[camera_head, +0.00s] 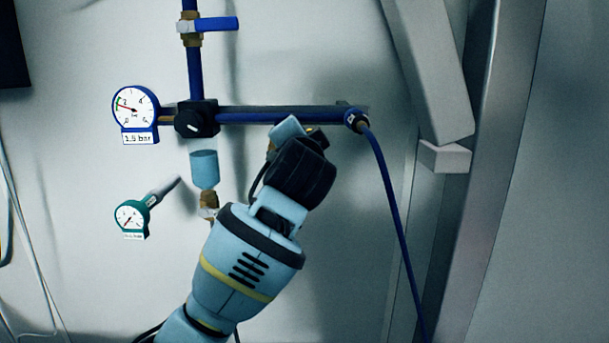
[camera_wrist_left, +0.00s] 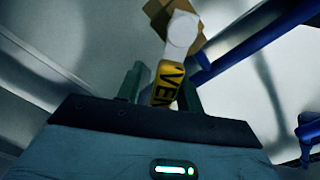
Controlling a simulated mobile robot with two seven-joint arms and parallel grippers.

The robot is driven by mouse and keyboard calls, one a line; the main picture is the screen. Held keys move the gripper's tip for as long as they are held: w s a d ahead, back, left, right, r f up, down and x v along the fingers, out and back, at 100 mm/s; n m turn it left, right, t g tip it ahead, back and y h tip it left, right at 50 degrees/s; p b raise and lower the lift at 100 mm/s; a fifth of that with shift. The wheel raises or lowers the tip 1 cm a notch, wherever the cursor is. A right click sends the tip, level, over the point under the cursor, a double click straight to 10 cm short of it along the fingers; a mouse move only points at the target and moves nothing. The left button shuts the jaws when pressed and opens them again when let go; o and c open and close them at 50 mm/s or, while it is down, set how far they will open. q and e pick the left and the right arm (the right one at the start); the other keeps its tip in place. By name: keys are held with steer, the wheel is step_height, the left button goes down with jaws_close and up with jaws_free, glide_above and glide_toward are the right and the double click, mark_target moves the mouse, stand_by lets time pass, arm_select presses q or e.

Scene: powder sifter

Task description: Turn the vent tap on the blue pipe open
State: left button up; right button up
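In the left wrist view, the vent tap's yellow handle (camera_wrist_left: 168,82) with black letters, partly hidden, stands between my left gripper's two fingers (camera_wrist_left: 163,92). A pale round end and a brass body are just beyond it. The fingers lie close on both sides, but I cannot tell whether they press on it. In the head view, my left gripper (camera_head: 297,132) is up at the right part of the horizontal blue pipe (camera_head: 260,116). My wrist hides most of the tap there, so its angle is unclear. My right gripper is not in view.
A blue lever valve (camera_head: 218,24) sits on the upright pipe above a black regulator knob (camera_head: 195,118). A gauge (camera_head: 134,107) is at its left, a green gauge (camera_head: 132,217) below. A blue hose (camera_head: 390,200) hangs at right, beside a grey frame (camera_head: 505,150).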

arm_select(q)
steer(key=shift+a+r, duration=0.1)
steer(key=shift+r, duration=0.25)
